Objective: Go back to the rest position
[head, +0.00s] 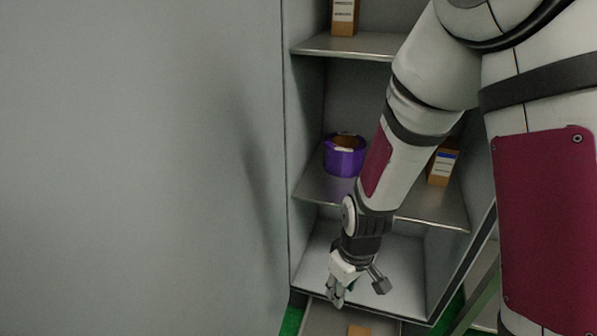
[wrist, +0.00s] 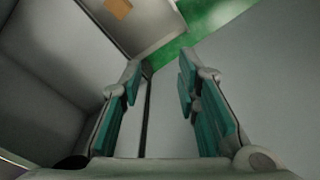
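My gripper (head: 358,292) hangs at the lower end of my arm, in front of the lowest compartment of an open cabinet. In the wrist view its two teal-padded fingers (wrist: 160,85) stand apart with nothing between them, so it is open and empty. Most of the cabinet's right side is hidden behind my arm.
A purple roll (head: 345,160) and a brown box (head: 442,166) stand on the middle shelf (head: 315,186). Another box (head: 344,14) is on the upper shelf (head: 350,44). A grey surface with an orange-brown patch (head: 359,331) lies below. A grey wall (head: 140,160) fills the left.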

